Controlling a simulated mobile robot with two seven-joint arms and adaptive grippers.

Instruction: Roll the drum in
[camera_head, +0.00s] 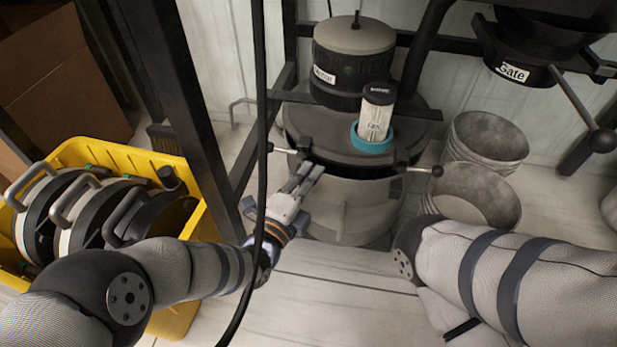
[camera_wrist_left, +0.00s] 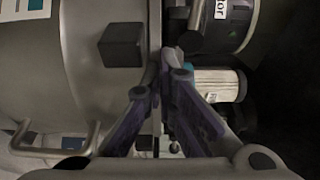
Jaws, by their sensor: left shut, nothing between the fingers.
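A grey drum-shaped vessel (camera_head: 345,205) with a wide dark lid (camera_head: 310,135) stands in the black frame at the centre. My left gripper (camera_head: 310,172) is at its front left, close to the lid's rim, shut and empty. I cannot tell whether it touches. In the left wrist view the shut fingers (camera_wrist_left: 165,65) point at the rim between a grey curved wall (camera_wrist_left: 30,85) and a dark labelled housing (camera_wrist_left: 225,20). Other drum-like round parts with handles (camera_head: 75,215) stand in the yellow crate (camera_head: 110,147). My right gripper is out of view.
A white filter cartridge (camera_head: 375,122) in a teal ring stands on the lid, beside a dark labelled cylinder (camera_head: 352,60). Two grey buckets (camera_head: 488,137) stand to the right. A "Gate" funnel (camera_head: 520,65) hangs above. A black cable (camera_head: 261,110) crosses before my left arm.

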